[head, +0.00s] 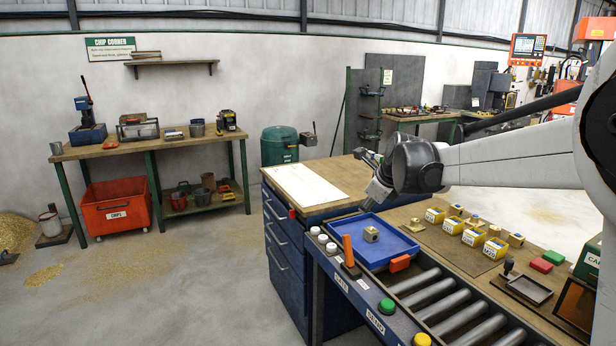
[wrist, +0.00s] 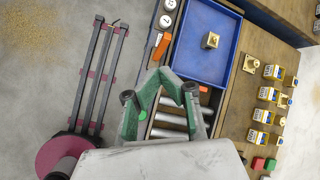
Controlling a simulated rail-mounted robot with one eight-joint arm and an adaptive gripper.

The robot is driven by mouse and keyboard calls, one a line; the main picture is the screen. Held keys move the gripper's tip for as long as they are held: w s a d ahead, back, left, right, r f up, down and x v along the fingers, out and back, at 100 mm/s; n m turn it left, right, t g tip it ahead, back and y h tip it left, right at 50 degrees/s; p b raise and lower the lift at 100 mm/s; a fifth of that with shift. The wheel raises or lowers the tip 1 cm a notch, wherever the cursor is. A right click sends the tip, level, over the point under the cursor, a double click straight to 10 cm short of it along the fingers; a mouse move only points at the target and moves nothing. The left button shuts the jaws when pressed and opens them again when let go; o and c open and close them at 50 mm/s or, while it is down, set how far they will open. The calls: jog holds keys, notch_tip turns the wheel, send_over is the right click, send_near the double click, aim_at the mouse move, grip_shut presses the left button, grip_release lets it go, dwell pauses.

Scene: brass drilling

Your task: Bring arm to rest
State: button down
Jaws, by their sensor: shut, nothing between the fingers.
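My arm reaches in from the right edge of the head view, with its wrist raised over the bench. My gripper (head: 374,196) hangs below the wrist, by the far edge of the blue tray in the picture, and looks empty. In the wrist view my gripper (wrist: 164,76) shows green fingers coming together at the tips, with nothing held. The blue tray (head: 398,238) holds one brass block (head: 371,234). The tray (wrist: 190,30) and block (wrist: 211,40) also show beyond the fingers in the wrist view.
A roller conveyor (head: 445,307) runs along the front of the bench. Several yellow-labelled boxes (head: 473,237) and brass parts stand right of the tray. An orange upright handle (head: 348,250) and white jars (head: 323,239) are at the left. A white sheet (head: 304,183) lies on the cabinet top.

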jog(key=s+r+n+h, duration=0.1)
jog(key=s+r+n, duration=0.2)
jog(key=s+n, duration=1.5)
jog(key=s+d+f+n, duration=0.1)
jog(key=s+f+n, duration=0.2)
jog(key=s, duration=0.8)
jog(key=s+d+f+n+h, duration=0.1)
jog(key=s+f+n, duration=0.3)
jog(key=s, duration=0.8)
jog(key=shift+s+d+f+t, duration=0.2)
jog(key=shift+d+f+t, duration=0.1)
